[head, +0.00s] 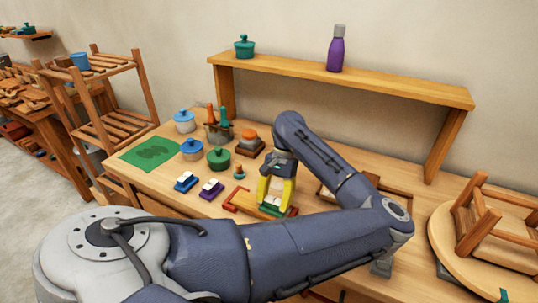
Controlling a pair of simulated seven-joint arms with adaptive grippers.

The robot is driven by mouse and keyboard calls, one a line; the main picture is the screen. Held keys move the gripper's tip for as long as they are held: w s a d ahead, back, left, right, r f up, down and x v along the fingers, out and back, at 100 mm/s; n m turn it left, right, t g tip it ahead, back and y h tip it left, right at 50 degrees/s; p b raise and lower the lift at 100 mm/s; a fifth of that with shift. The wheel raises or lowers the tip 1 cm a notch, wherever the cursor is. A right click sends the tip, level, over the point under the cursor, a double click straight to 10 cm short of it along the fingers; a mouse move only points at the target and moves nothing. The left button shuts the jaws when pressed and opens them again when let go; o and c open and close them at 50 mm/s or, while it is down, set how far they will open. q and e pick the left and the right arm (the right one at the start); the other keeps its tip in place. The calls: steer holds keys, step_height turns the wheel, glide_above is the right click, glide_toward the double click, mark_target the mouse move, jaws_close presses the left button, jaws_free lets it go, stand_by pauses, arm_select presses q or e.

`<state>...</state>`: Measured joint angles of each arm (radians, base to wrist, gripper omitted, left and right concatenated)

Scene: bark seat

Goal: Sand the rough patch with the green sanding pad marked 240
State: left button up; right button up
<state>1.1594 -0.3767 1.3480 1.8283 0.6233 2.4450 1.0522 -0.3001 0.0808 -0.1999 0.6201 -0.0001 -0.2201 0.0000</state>
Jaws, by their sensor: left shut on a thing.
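My left gripper (276,196) has yellow fingers and points down at the front middle of the workbench (165,178). It is shut on a green sanding pad (271,211), which shows low between and beside the fingers. The pad is at a red-edged wooden frame (236,207); I cannot tell whether it touches the surface below. No number on it is readable. A blue pad (186,182) and a purple pad (211,189), both with pale tops, lie to the left. I cannot make out the rough patch. My right gripper is not in view.
Blue and green lidded pots (218,159) and a tool holder (218,132) stand behind the pads. A green mat (150,152) lies at the left. A raised shelf (335,80) spans the back. An upturned stool (487,228) is at the right.

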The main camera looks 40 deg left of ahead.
arm_select(q)
steer(key=shift+w+d, duration=0.25)
steer(key=shift+d, duration=0.55)
steer(key=shift+w+d+r, duration=0.1)
steer(key=shift+d, duration=0.05)
steer(key=shift+r, duration=4)
